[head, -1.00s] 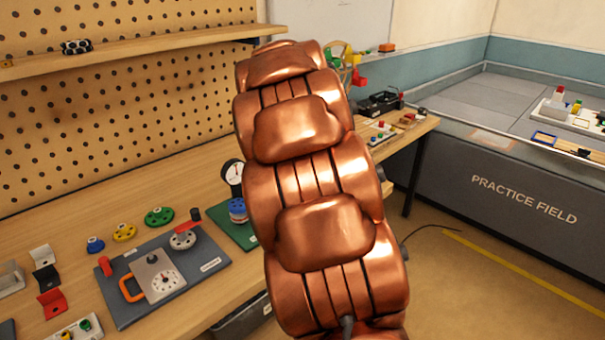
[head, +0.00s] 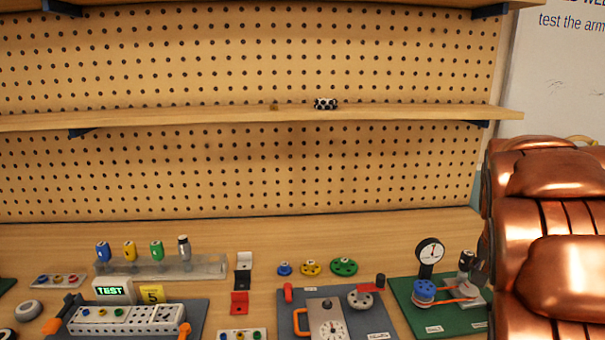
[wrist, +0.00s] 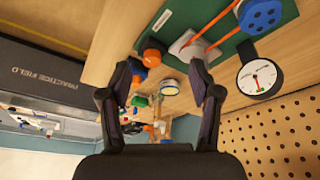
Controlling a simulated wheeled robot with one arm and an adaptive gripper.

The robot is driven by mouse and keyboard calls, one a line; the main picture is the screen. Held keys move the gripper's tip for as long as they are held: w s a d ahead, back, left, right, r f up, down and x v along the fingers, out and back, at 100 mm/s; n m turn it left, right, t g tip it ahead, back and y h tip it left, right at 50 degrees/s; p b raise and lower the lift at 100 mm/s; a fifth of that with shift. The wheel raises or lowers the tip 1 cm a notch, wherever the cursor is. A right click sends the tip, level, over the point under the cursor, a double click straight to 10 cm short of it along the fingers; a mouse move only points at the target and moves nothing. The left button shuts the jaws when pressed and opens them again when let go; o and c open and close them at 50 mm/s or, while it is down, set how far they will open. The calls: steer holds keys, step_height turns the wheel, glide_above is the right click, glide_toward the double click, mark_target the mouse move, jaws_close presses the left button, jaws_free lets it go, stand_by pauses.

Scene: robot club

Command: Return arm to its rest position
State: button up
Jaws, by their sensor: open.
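My gripper (wrist: 162,72) shows in the wrist view with its two dark fingers apart and nothing between them. Beyond the fingers are the bench edge and the green board with the blue pulley wheel (wrist: 260,14) and the round dial gauge (wrist: 260,77). I cannot tell how far the fingers are from these things. In the head view my copper arm fills the right edge, and my gripper is out of sight there.
The bench carries a dial panel (head: 328,318), a green pulley board (head: 410,318), a rail with several coloured pieces (head: 205,267) and a white test block (head: 130,318). A shelf (head: 400,112) crosses the pegboard. The practice field (wrist: 50,82) shows at the wrist view's left.

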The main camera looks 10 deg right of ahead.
steer(key=s+a+f+n+g+y+p, duration=0.1)
steer(key=s+a+n, duration=0.3)
steer(key=a, duration=0.5)
steer(key=s+a+n+y+p, duration=0.1)
steer(key=s+a, duration=0.6)
steer(key=a, duration=0.1)
steer(key=s+a+f+n+g+y+p, duration=0.1)
steer(key=s+a+n, duration=0.4)
steer(key=s+a, duration=0.5)
steer(key=s+f+g+p, duration=0.1)
steer(key=s+f, duration=0.1)
steer(key=s, duration=0.2)
steer(key=shift+s+f+n+g, duration=0.15)
steer(key=shift+s+n+g, duration=0.15)
steer(key=shift+s+n, duration=0.1)
